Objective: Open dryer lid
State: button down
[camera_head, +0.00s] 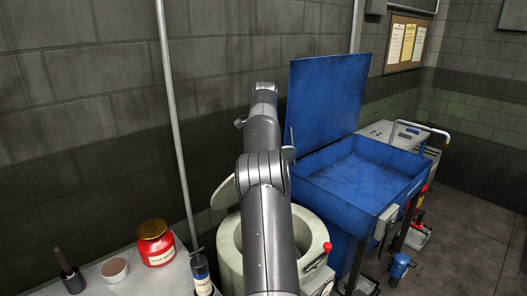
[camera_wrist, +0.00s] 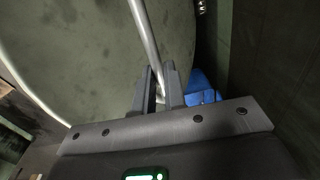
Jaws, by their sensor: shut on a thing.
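The dryer (camera_head: 230,255) is a pale grey-green round tub standing behind and beneath my arm. Its round lid (camera_head: 223,193) shows only partly at the left of my arm, tilted up off the rim. In the wrist view the lid (camera_wrist: 80,60) fills much of the picture as a dull green disc. A thin metal handle bar (camera_wrist: 146,32) runs across it down to my gripper (camera_wrist: 160,78). My gripper is shut on this bar. In the head view my arm hides the gripper and much of the tub opening.
A blue washer tub (camera_head: 355,172) with its blue lid (camera_head: 325,95) raised stands close at the right. A grey table (camera_head: 135,280) at the lower left holds a red jar (camera_head: 155,247) and a small cup (camera_head: 114,269). A vertical pipe (camera_head: 174,120) runs along the wall behind.

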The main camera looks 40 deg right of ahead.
jog(key=shift+w+a+f, duration=0.3)
jog(key=shift+f, duration=0.15)
jog(key=c, duration=1.8)
grip_release()
jog(key=o, duration=0.3)
jog(key=shift+s+d+r, duration=0.1)
jog(key=shift+d+r, duration=0.05)
jog(key=shift+d, duration=0.05)
jog(key=shift+r, duration=0.2)
jog(key=shift+r, duration=1.8)
jog(key=s+d+r, duration=0.1)
jog(key=s+r, duration=0.1)
jog(key=s, duration=0.1)
jog(key=s+d+r, duration=0.2)
jog(key=s, duration=0.2)
jog(key=s+d+r, duration=0.1)
jog(key=s+r, duration=0.2)
jog(key=shift+s+d, duration=0.35)
jog(key=shift+s, duration=0.05)
